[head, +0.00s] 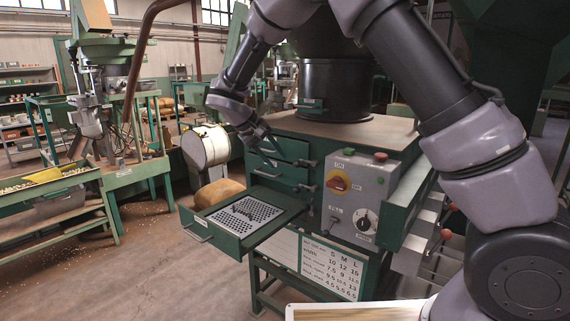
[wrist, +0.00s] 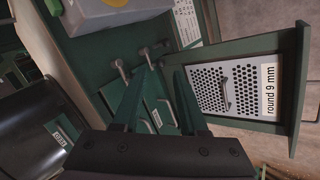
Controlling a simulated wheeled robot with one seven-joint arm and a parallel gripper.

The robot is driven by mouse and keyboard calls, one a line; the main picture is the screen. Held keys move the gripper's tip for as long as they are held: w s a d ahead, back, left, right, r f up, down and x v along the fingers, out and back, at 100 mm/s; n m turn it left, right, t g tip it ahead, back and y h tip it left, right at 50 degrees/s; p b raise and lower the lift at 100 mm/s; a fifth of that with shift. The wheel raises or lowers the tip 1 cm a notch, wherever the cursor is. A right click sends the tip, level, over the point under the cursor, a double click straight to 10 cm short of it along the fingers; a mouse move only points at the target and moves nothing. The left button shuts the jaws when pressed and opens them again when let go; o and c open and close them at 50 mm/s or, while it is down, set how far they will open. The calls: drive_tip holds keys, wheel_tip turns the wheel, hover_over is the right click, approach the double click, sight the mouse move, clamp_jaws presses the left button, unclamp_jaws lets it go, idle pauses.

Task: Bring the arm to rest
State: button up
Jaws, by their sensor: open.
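My arm arches over the green machine from the right side of the head view, with its wrist bent down at the upper middle. My gripper (head: 284,156) is by the machine's drawer fronts, left of the control panel. In the wrist view my gripper (wrist: 155,85) has its two dark green fingers spread apart, with nothing between them but the drawer fronts and latch handles behind. Whether the fingertips touch the machine I cannot tell.
An open drawer (head: 200,222) juts out below my gripper, holding a perforated screen (wrist: 232,88) labelled "round 9 mm". The grey control panel (head: 352,190) has a red switch and a dial. A white-faced drum (head: 206,147) stands behind.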

drive_tip(key=s+d+r+m+g+y, duration=0.1)
drive_tip(key=s+d+r+m+y, duration=0.15)
drive_tip(key=s+d+r, duration=0.55)
drive_tip(key=s+d+r+m+y, duration=0.1)
drive_tip(key=d+r+m+y, duration=0.15)
drive_tip(key=d+r, duration=0.65)
drive_tip(key=s+d+m+t+y, duration=0.1)
drive_tip(key=s+d+m+t, duration=0.1)
drive_tip(key=s+d, duration=0.3)
drive_tip(key=s+d+r+m+t+y, duration=0.1)
drive_tip(key=s+d+m+y, duration=0.1)
drive_tip(key=s+d, duration=0.4)
drive_tip(key=s, duration=0.4)
drive_tip(key=shift+s+r+t, duration=0.3)
drive_tip(key=shift+s+t, duration=0.1)
